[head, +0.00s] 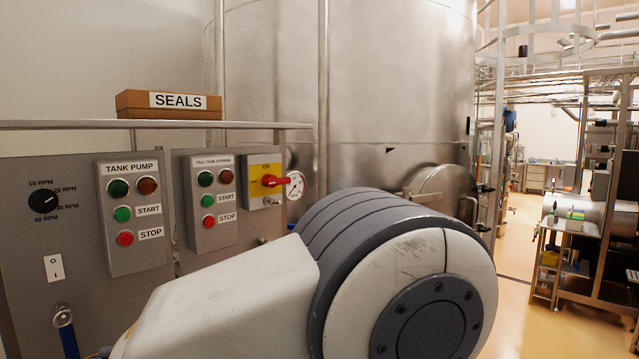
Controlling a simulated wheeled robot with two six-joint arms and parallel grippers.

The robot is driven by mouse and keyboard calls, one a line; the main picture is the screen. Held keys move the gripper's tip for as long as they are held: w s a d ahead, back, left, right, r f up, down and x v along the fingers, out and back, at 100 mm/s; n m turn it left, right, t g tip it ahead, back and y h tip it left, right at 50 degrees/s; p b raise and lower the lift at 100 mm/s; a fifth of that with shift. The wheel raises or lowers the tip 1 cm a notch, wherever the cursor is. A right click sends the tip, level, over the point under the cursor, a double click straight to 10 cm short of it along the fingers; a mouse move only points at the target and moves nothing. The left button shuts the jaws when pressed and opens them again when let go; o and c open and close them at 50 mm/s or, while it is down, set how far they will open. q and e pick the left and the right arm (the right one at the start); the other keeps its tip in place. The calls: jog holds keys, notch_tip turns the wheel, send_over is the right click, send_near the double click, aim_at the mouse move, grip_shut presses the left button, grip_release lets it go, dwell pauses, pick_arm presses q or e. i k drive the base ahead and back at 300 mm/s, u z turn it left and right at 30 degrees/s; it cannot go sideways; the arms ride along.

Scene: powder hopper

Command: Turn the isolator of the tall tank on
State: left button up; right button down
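The isolator (264,183) is a yellow and grey box on the grey panel, right of the two push-button boxes. Its red handle (275,181) lies about horizontal, with its grip end to the right. The word ON is marked at the top of the yellow plate, above the handle. The tall tank (390,80) is a large steel cylinder behind the panel. A large white and dark grey arm link of mine fills the lower middle of the head view and hides part of the panel and tank. Neither gripper is in view.
The tank pump box (134,215) and a second button box (212,203) are on the panel. A pressure gauge (294,185) is close to the isolator's right side. A SEALS carton (168,104) sits on the ledge above. Open floor (516,235) lies at the right.

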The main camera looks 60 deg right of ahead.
aim_at(269, 181)
jog(key=z, duration=3.65)
jog(key=i, duration=0.75)
jog(key=u, duration=2.35)
